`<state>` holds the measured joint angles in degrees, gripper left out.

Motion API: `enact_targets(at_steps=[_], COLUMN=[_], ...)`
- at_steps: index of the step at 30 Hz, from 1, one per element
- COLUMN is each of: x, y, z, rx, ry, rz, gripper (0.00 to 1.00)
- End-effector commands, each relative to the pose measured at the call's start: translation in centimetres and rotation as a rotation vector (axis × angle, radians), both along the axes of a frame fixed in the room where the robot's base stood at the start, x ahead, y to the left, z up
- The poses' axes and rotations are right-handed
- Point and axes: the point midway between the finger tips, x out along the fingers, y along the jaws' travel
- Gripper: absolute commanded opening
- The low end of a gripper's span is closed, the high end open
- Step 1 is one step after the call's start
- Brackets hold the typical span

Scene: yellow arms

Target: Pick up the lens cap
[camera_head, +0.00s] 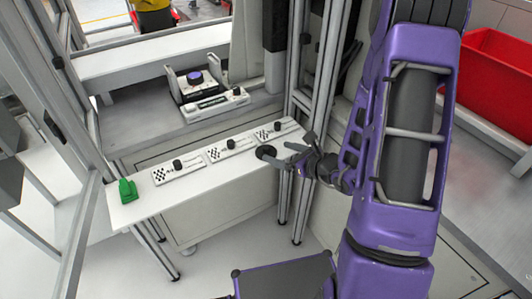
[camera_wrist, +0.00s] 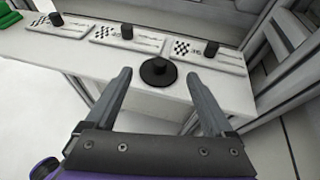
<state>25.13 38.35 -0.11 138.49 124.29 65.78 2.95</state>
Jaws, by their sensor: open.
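A black round disc with a small raised centre, which looks like the lens cap (camera_wrist: 158,72), lies near the front edge of the white shelf in the wrist view. In the head view the cap (camera_head: 265,152) is at the shelf's right end, just left of my gripper (camera_head: 288,150). My gripper (camera_wrist: 158,77) is open and empty. In the wrist view its two grey fingers flank the cap with a gap on each side. I cannot tell the fingertips' height above the shelf.
Several white panels with black knobs, one a panel (camera_head: 231,149) in the middle, lie along the white shelf (camera_head: 215,175). A green object (camera_head: 127,190) stands at its left end. Metal posts (camera_head: 311,180) rise close to my gripper. A red bin (camera_head: 495,85) is at the right.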

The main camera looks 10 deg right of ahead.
Motion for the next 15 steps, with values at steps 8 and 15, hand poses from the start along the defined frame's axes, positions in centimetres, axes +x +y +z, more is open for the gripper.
enact_targets(at_steps=[8, 15], x=[1.8, 4.7], y=[1.1, 2.7], z=[-0.9, -2.3], rx=[0.000, -0.001], ry=[0.001, -0.001], rz=[0.000, 0.002], gripper=[0.88, 0.88])
